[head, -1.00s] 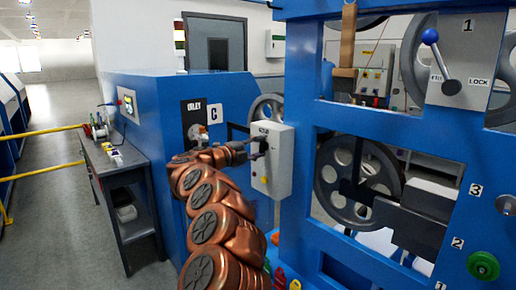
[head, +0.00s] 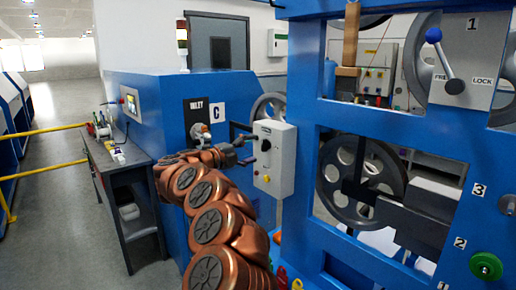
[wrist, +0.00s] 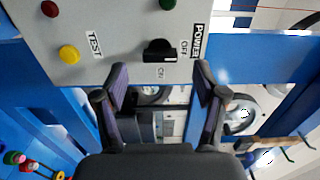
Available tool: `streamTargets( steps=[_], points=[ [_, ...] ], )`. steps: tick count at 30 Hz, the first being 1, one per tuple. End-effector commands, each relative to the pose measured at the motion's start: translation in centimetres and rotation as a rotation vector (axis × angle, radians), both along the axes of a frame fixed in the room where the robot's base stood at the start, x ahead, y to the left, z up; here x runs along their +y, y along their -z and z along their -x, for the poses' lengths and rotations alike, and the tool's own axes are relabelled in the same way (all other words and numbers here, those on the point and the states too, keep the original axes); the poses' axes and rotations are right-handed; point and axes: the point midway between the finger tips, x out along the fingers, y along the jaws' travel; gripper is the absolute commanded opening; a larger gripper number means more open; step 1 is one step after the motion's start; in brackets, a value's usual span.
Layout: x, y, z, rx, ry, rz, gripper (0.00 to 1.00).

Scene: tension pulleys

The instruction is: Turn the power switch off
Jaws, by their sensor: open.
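The black power switch (wrist: 160,50) is a rotary knob on a grey control box (wrist: 110,30). I cannot tell for sure which label the knob points to. The same box shows in the head view (head: 285,160), fixed on the blue machine frame. My gripper (wrist: 161,75) is open and empty, its two fingertips spread to either side of the knob's position and apart from it. In the head view my gripper (head: 246,150) is just left of the box's front face.
A yellow button (wrist: 69,54), a red button (wrist: 49,8) and a green button (wrist: 167,4) sit near the switch. The blue machine frame (head: 305,100) stands right of the box. A blue cabinet (head: 150,95) is behind my arm, with a dark bench (head: 125,165) to the left.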

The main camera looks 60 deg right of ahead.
Motion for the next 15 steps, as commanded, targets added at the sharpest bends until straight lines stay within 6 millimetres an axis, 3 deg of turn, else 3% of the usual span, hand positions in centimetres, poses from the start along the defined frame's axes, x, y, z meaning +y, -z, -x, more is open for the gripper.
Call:
streamTargets(
  steps=[6, 15],
  points=[
    [4.1, 0.0, -1.2, 0.0, -0.003, 0.001, 0.71],
    [6.9, 0.1, -2.0, 0.001, -0.001, 0.001, 0.71]
  ],
)
